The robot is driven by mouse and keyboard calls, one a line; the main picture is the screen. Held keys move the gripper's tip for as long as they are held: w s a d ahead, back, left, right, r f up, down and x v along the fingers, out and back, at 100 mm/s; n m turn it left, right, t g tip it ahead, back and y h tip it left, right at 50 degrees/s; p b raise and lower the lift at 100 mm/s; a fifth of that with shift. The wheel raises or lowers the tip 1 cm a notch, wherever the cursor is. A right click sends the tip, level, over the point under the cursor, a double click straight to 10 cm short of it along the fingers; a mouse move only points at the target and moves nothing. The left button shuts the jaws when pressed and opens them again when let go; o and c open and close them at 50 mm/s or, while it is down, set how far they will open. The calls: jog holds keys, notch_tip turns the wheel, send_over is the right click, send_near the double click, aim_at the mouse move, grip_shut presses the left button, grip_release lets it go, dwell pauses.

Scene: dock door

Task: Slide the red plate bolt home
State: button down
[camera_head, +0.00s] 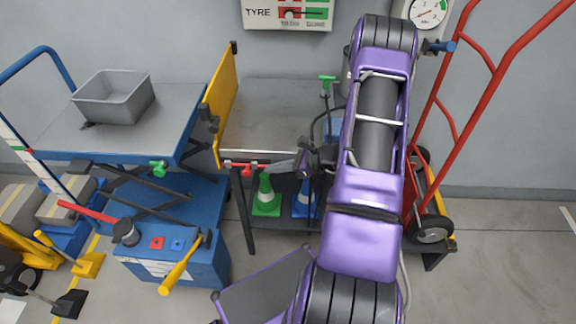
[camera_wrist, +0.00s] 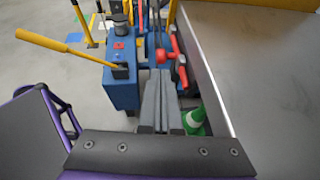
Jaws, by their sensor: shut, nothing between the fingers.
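The red plate bolt (camera_head: 246,168) is a short red bar with a round knob, at the front left corner of the grey plate (camera_head: 278,92). In the wrist view the bolt (camera_wrist: 181,62) lies beside the plate's edge, and its knob (camera_wrist: 164,57) points left, just beyond my fingertips. My gripper (camera_head: 274,168) is shut and empty, pointing left, just right of the bolt. In the wrist view the gripper's fingers (camera_wrist: 158,84) are together. I cannot tell whether they touch the knob. The bolt's far end and its socket are not clear.
A yellow upright flap (camera_head: 226,95) stands at the plate's left. A blue lift table (camera_head: 60,138) carries a grey bin (camera_head: 113,97). A blue box (camera_head: 180,262) with a yellow lever (camera_head: 180,268) stands front left. A green cone (camera_head: 265,197) is below the plate. A red hand truck (camera_head: 500,75) is right.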

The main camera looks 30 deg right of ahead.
aim_at(247, 171)
jog(key=shift+x, duration=2.8)
jog(key=shift+w+a, duration=0.1)
jog(key=shift+w, duration=0.05)
jog(key=a, duration=0.1)
jog(key=w+a+b, duration=0.1)
jog(key=shift+w+a, duration=0.35)
jog(key=shift+a, duration=0.05)
jog(key=shift+r, duration=0.15)
jog(key=shift+s+d+r, duration=0.1)
jog(key=shift+d+r, duration=0.05)
jog(key=shift+d, duration=0.05)
jog(key=p+v, duration=0.1)
jog(key=v, duration=1.2)
jog(key=shift+s+d, duration=0.3)
